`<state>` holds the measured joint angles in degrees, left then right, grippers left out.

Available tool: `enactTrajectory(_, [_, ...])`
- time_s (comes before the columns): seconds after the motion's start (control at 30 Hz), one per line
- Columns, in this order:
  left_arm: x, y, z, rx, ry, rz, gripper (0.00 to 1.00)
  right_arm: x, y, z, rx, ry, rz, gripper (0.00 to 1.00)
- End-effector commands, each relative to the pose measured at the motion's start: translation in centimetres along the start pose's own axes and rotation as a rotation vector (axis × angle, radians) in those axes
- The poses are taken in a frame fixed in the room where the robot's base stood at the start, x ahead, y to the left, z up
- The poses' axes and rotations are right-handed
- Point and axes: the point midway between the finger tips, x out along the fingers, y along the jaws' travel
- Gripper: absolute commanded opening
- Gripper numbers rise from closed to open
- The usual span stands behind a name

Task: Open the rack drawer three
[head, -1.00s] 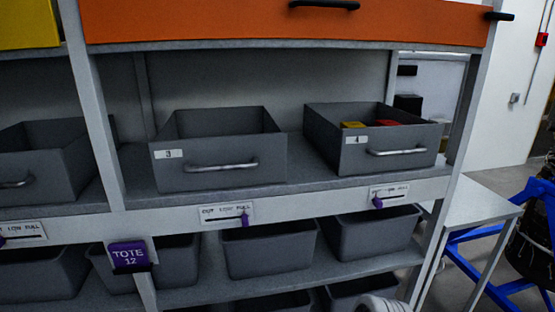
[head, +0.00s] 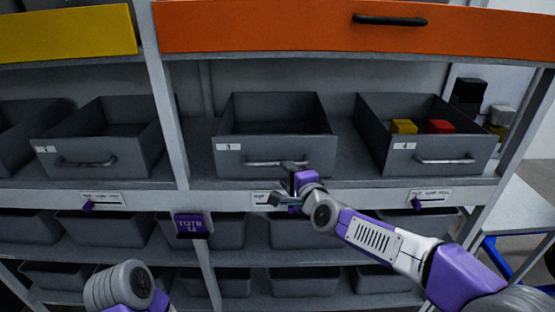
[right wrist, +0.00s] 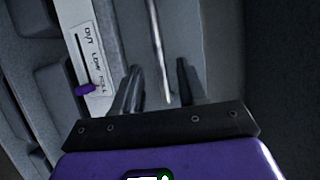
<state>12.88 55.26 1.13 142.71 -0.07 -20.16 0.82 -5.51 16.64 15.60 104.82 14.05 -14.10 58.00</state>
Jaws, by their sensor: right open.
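Drawer three (head: 250,175) is a grey open-topped bin on the middle rack shelf, with a small "3" label and a silver bar handle (head: 262,163) on its front. It looks empty. My right gripper (head: 281,182) is open at the right part of this handle, in front of the drawer. In the right wrist view, the handle (right wrist: 156,45) runs down between the two spread fingers (right wrist: 160,90). I cannot tell whether the fingers touch it. My left gripper is not in view.
Drawer four (head: 425,168), holding yellow and red items, is to the right. Another grey drawer (head: 105,170) is to the left, beyond a rack post (head: 168,115). An orange panel (head: 330,30) with a black handle is above. Grey totes (head: 305,232) fill the lower shelves.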

Motion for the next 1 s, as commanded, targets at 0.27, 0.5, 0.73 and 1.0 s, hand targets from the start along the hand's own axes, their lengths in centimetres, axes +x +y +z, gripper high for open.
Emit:
enactTrajectory(0.27, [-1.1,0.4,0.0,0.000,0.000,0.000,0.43,3.9,0.1,0.0,0.000,0.000,0.003,0.42])
enactTrajectory(0.5, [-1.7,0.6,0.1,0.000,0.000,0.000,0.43,6.5,0.1,0.0,-0.002,0.000,0.002,0.42])
enactTrajectory(0.73, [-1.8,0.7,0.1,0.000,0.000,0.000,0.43,7.2,0.2,-0.1,-0.003,0.001,0.002,0.42])
enactTrajectory(1.0, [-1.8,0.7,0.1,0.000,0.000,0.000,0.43,7.1,0.2,-0.1,-0.003,0.001,0.002,0.26])
